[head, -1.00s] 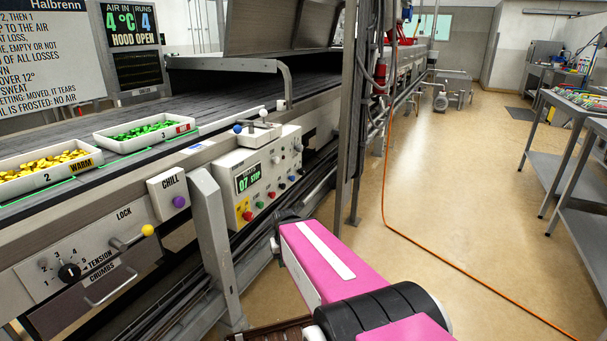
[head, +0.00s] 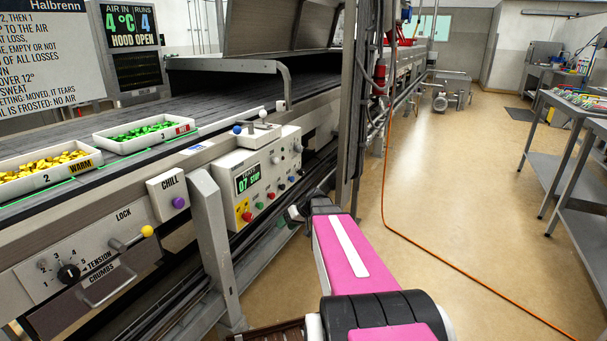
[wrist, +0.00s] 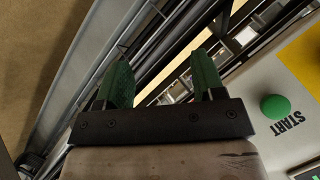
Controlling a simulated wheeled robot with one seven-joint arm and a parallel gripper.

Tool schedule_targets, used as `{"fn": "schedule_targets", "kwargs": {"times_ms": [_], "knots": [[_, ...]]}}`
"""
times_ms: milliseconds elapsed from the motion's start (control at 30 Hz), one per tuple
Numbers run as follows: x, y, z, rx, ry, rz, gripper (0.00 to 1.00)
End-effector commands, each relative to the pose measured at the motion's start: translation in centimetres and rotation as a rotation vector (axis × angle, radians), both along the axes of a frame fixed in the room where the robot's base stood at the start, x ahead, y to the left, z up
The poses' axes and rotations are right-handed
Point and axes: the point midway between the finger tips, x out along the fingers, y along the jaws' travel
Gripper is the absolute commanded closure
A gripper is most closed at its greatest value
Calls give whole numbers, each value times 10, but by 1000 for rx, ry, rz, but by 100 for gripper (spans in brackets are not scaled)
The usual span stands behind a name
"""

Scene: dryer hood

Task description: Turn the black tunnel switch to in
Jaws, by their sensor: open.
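I cannot clearly pick out the black tunnel switch in either view. The white control box (head: 262,165) in the head view has a lit display, coloured buttons and several small knobs, too small to read. A green START button (wrist: 275,107) shows at the right of the wrist view. My gripper (wrist: 160,72) is open and empty, its two green fingers apart over dark rails and a gap. In the head view, the end of my pink arm is just right of the box's lower face, and the fingers are hard to make out.
A black dial (head: 68,273) numbered 1 to 5 and a yellow-tipped lever (head: 146,232) are on the left panel. A steel post (head: 352,120) stands right of the box. An orange hose (head: 430,245) crosses the otherwise open floor. White trays (head: 140,135) rest on the belt.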

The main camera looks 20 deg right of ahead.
Motion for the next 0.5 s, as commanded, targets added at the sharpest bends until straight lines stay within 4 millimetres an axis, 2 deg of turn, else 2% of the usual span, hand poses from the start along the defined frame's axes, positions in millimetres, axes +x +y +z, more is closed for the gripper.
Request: {"fn": "schedule_targets", "kwargs": {"times_ms": [33,167,200,300,400,500], "knots": [[31,-23,6,58,-81,1,37],[83,-74,32,187,-323,0,37],[97,-92,41,218,-402,-8,37],[127,-138,63,271,-593,-34,37],[145,-179,82,297,-750,-67,37],[155,-207,96,306,-858,-93,37]]}}
